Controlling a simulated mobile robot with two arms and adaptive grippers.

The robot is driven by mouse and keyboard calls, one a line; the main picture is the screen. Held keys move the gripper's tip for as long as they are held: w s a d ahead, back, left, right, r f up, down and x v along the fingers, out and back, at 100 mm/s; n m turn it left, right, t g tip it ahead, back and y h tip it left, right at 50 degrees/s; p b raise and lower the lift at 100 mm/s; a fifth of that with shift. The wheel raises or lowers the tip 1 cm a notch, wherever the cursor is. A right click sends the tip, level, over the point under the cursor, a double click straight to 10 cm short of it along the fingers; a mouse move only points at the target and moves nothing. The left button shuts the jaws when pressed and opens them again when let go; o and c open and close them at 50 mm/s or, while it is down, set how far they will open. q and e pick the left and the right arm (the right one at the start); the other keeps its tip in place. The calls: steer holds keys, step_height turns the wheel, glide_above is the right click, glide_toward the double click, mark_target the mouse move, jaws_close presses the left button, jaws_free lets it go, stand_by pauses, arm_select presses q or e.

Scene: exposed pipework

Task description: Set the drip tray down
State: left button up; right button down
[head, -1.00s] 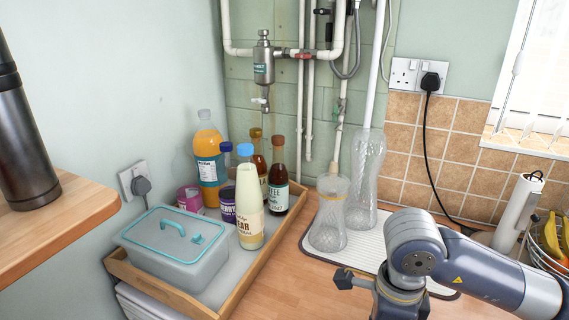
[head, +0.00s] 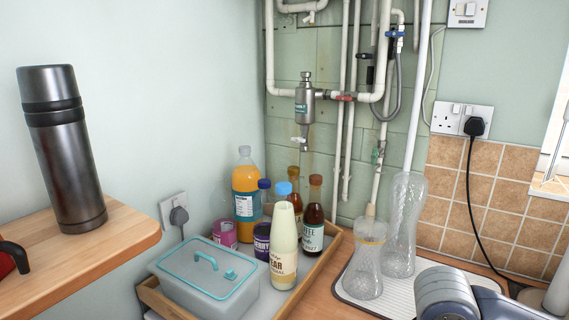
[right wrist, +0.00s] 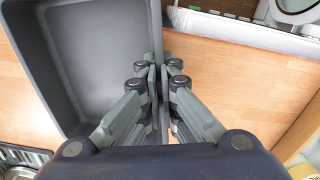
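The drip tray (right wrist: 105,50) is a deep dark grey rectangular tray in the left half of the right wrist view. My right gripper (right wrist: 157,88) is shut on its right-hand wall, with the fingers on both sides of that wall. The tray's inside looks empty. Its lower edge is partly hidden by my gripper, and I cannot tell whether it touches the wooden surface. In the head view neither the drip tray nor either gripper shows; only a part of my arm is at the bottom right.
A wooden tray (head: 325,256) holds a lidded box (head: 206,283) and several bottles. Two clear vessels stand on a ribbed white mat (head: 415,283). A steel filter (head: 304,102) hangs on the pipework. A flask (head: 66,150) stands on the left shelf. Bare wood lies right of the gripper (right wrist: 240,75).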

steer(key=n, duration=0.3)
steer(key=shift+w+a+f+n, duration=0.1)
steer(key=shift+n, duration=0.3)
